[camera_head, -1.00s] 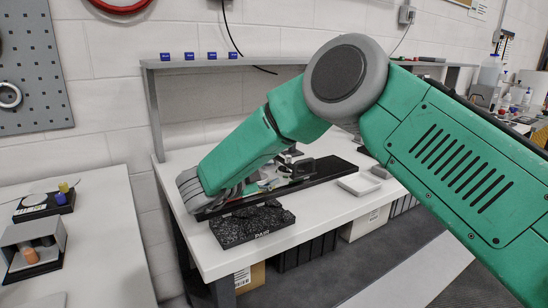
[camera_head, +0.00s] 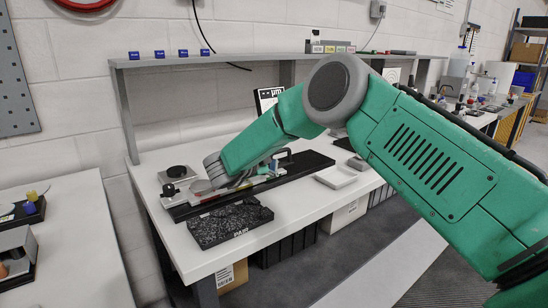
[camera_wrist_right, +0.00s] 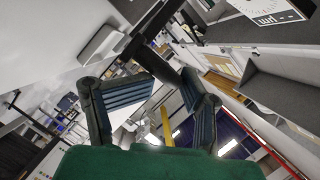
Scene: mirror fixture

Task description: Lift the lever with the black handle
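My right gripper (camera_wrist_right: 163,80) shows in the right wrist view with its two ribbed pads apart and a clear gap between them. In the head view its fingers are mostly hidden behind my green forearm, over the fixture. The fixture has a long black base (camera_head: 312,164) on the white table. My left gripper is not in view.
A black speckled block (camera_head: 230,222) lies in front of the base. A grey block (camera_head: 335,177) sits to its right. A grey shelf (camera_head: 220,62) runs behind. Another white table (camera_head: 75,245) stands left.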

